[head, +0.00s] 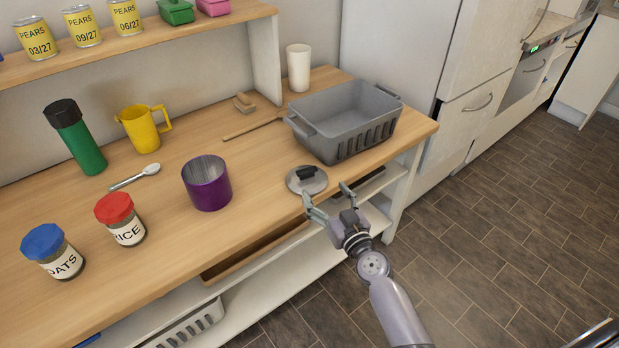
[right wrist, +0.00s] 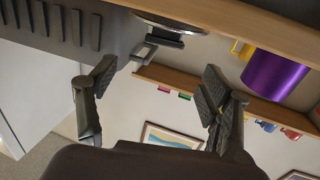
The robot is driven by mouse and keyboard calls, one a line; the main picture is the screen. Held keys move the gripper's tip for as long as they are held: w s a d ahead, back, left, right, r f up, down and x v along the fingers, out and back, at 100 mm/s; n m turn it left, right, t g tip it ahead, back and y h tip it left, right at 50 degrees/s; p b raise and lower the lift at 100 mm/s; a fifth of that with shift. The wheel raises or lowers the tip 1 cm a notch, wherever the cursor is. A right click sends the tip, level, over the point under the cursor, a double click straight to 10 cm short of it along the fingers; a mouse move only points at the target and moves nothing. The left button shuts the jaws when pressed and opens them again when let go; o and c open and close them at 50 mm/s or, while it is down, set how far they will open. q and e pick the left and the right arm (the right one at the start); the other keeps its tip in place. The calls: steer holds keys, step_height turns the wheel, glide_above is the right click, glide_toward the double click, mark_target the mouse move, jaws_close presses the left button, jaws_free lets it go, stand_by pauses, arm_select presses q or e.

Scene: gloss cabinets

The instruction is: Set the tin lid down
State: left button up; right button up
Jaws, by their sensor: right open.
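The tin lid (head: 298,186) is a round silver disc with a black handle (head: 306,173). It lies flat on the wooden counter near the front edge, handle up. The purple tin (head: 207,190) stands upright and uncovered to its left. My right gripper (head: 327,194) is open and empty just in front of the lid, fingers pointing at it, with a gap to the handle. The right wrist view is upside down and shows the lid (right wrist: 172,26) beyond the open fingers (right wrist: 158,68). My left gripper is not in view.
A grey basket (head: 345,140) stands close behind the lid on the right. A wooden spoon (head: 252,129), rice jar (head: 120,220), oats jar (head: 53,252), green flask (head: 78,140) and yellow mug (head: 140,130) are on the counter. A shelf of pear cans (head: 83,28) is above.

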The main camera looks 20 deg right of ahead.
mark_target(309, 173)
steer(key=w, duration=0.3)
steer(key=shift+a, duration=0.15)
steer(key=shift+w+a+f, duration=0.1)
steer(key=shift+w+a, duration=0.05)
steer(key=shift+w, duration=0.7)
steer(key=w, duration=0.3)
steer(key=w+a+b, duration=0.1)
steer(key=shift+w+f, duration=0.3)
steer(key=shift+f, duration=0.1)
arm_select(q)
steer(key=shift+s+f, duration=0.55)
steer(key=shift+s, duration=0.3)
arm_select(e)
steer(key=shift+s+r, duration=0.1)
steer(key=shift+c, duration=0.5)
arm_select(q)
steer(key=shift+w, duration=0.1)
arm_select(e)
steer(key=c, duration=1.3)
